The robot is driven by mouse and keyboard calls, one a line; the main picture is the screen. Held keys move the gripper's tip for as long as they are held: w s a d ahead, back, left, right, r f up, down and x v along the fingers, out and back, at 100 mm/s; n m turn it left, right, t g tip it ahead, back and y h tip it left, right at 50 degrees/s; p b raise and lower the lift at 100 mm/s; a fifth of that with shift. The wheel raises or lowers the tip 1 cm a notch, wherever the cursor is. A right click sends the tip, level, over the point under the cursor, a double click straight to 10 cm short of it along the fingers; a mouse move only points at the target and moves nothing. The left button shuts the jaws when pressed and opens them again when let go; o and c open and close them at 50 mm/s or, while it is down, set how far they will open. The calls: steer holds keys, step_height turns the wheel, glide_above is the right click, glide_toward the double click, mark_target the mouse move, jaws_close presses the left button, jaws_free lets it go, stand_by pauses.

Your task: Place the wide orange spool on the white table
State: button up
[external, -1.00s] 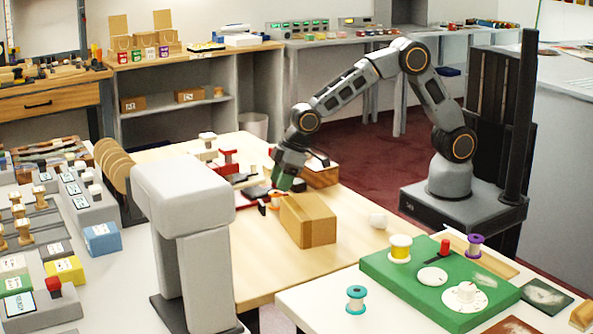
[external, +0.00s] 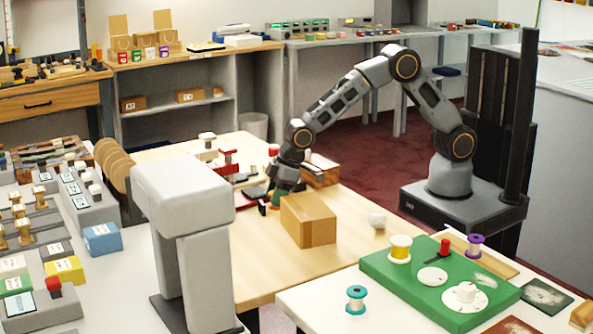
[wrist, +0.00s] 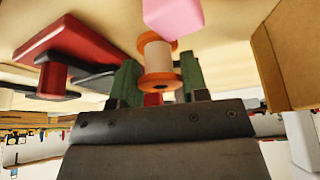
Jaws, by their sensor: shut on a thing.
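The wide orange spool (wrist: 158,62), with orange flanges and a pale winding, stands between the two green fingers of my gripper (wrist: 158,82) in the wrist view. My gripper is shut on it. In the external view my gripper (external: 275,199) is low over the wooden table, just left of and behind a cardboard box; the spool there is mostly hidden by the fingers. The white table (external: 318,302) is at the lower right of the external view, apart from my gripper.
The cardboard box (external: 308,220) stands close beside my gripper. A pink block (wrist: 173,16) is near the spool. On the white table are a green board (external: 395,282), a teal spool (external: 356,299), a yellow spool (external: 400,249) and a purple spool (external: 475,246). The front left part is bare.

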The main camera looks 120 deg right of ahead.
steer(key=shift+r, duration=0.15)
steer(key=shift+r, duration=0.6)
steer(key=s+a+r+b, duration=0.1)
steer(key=s+a+r, duration=0.2)
steer(key=s+r, duration=0.95)
steer(key=n+y+p, duration=0.1)
steer(key=n+p, duration=0.1)
steer(key=p, duration=0.4)
glide_above(347, 216)
steer(key=f, duration=1.2)
steer(key=shift+d, duration=0.35)
steer(key=shift+a+f+n, duration=0.15)
steer(key=shift+a+n, duration=0.15)
steer(key=shift+a, duration=0.1)
